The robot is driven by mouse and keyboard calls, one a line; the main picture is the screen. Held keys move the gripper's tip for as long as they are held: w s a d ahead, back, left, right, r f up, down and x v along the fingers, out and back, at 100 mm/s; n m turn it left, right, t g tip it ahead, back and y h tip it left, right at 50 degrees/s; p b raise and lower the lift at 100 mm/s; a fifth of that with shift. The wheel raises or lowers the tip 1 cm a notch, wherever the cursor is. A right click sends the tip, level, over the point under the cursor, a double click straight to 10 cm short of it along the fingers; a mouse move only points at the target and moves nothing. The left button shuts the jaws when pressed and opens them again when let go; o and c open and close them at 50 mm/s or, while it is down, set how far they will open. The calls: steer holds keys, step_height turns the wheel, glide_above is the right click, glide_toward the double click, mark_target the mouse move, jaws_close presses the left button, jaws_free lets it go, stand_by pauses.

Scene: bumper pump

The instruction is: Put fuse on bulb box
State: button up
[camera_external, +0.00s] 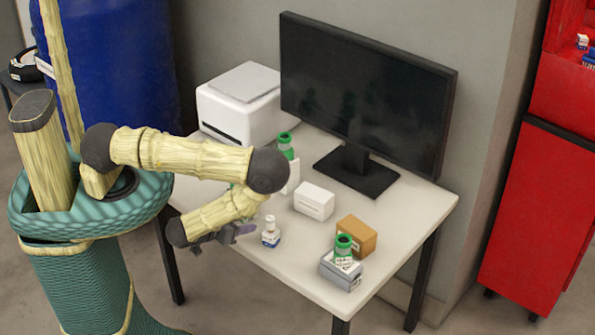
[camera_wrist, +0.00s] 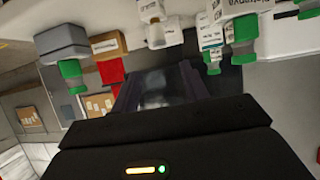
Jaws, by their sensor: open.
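My gripper (camera_external: 228,235) is open and empty at the table's near left edge; its dark fingers (camera_wrist: 157,90) stand apart in the wrist view. No readable label tells the fuse or the bulb box. Small boxes on the table are a white one (camera_external: 314,203), a brown one (camera_external: 357,237) and a grey-blue one (camera_external: 341,272). A green-topped piece (camera_external: 343,245) stands on the grey-blue box; it also shows in the wrist view (camera_wrist: 70,69). A small white-and-blue bottle-like piece (camera_external: 271,233) stands right of my gripper, apart from it.
A monitor (camera_external: 365,90) and a white printer-like machine (camera_external: 240,105) stand at the back of the table (camera_external: 290,270). A green-capped container (camera_external: 286,146) is partly hidden by my arm. A red cabinet (camera_external: 535,215) stands right.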

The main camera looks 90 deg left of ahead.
steer(key=w+d+r+m+g+h, duration=0.1)
steer(key=w+d+r+g+h, duration=0.3)
steer(key=w+d+r+h, duration=0.45)
steer(key=s+a+r+m+g, duration=0.1)
steer(key=s+r+m, duration=0.2)
steer(key=r, duration=0.6)
steer(key=s+r+m+g, duration=0.2)
steer(key=s+r+m, duration=0.2)
steer(key=r, duration=0.5)
steer(key=s, duration=0.2)
steer(key=shift+s+a, duration=0.35)
steer(key=shift+s, duration=0.05)
steer(key=shift+r, duration=0.1)
